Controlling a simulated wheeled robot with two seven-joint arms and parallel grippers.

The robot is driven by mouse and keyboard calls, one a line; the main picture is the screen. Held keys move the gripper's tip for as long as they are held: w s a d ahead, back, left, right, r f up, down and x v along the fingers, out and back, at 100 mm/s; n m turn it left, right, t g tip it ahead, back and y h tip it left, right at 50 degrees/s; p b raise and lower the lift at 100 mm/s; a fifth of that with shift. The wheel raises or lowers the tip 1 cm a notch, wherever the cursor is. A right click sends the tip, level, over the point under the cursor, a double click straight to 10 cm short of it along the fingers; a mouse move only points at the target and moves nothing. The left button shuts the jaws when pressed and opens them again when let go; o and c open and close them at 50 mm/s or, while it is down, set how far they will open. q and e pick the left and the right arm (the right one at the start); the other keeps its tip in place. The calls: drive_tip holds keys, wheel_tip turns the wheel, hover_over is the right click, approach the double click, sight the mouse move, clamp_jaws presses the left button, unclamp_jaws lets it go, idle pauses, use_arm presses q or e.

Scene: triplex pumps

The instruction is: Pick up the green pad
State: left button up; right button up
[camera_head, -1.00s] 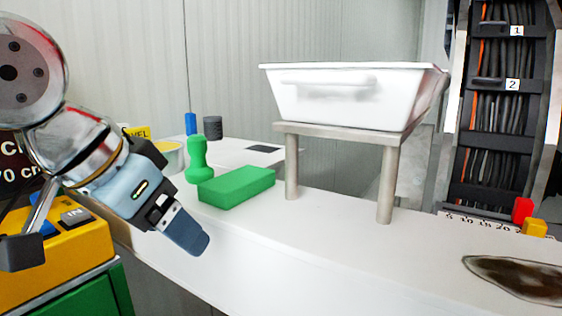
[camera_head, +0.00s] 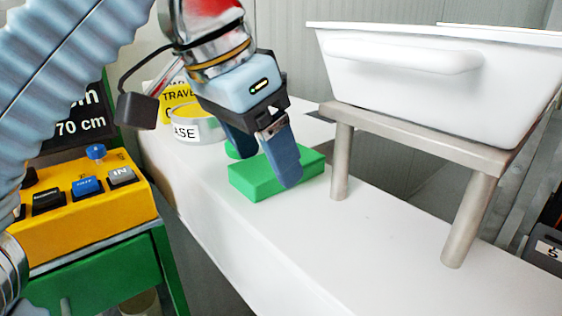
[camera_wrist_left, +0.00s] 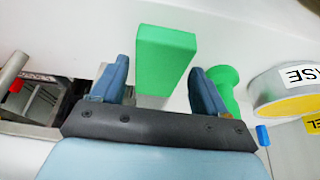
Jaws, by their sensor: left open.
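The green pad (camera_head: 257,183) is a flat rectangular block lying on the white counter (camera_head: 290,240). My left gripper (camera_head: 265,160) is open over it, with one blue finger in front of the pad and the other behind, partly hidden. In the left wrist view the pad (camera_wrist_left: 163,62) shows in the gap between the two open fingers (camera_wrist_left: 160,88), beyond their tips, and nothing is held. A green rounded handle-like object (camera_wrist_left: 222,85) stands beside the pad, behind one finger; in the head view it is mostly hidden. My right gripper is out of view.
A white tub (camera_head: 430,85) on a metal stand (camera_head: 460,215) is close to the right of the pad. A round container (camera_head: 195,128) with a label stands behind left. A yellow button box (camera_head: 90,215) is at the left. The counter front is clear.

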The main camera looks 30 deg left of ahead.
sight(303, 151)
use_arm(q)
drive_tip(key=shift+w+d+f+p, duration=0.1)
drive_tip(key=shift+w+d+f, duration=0.2)
drive_tip(key=shift+w, duration=0.6)
drive_tip(key=shift+w+d+f+p, duration=0.15)
drive_tip(key=shift+w+d, duration=0.3)
drive_tip(key=shift+w, duration=0.4)
drive_tip(key=shift+w+d+f+p, duration=0.1)
drive_tip(key=shift+w+d, duration=0.25)
drive_tip(key=shift+w, duration=0.55)
drive_tip(key=c, duration=0.9)
drive_tip(key=shift+r, duration=0.1)
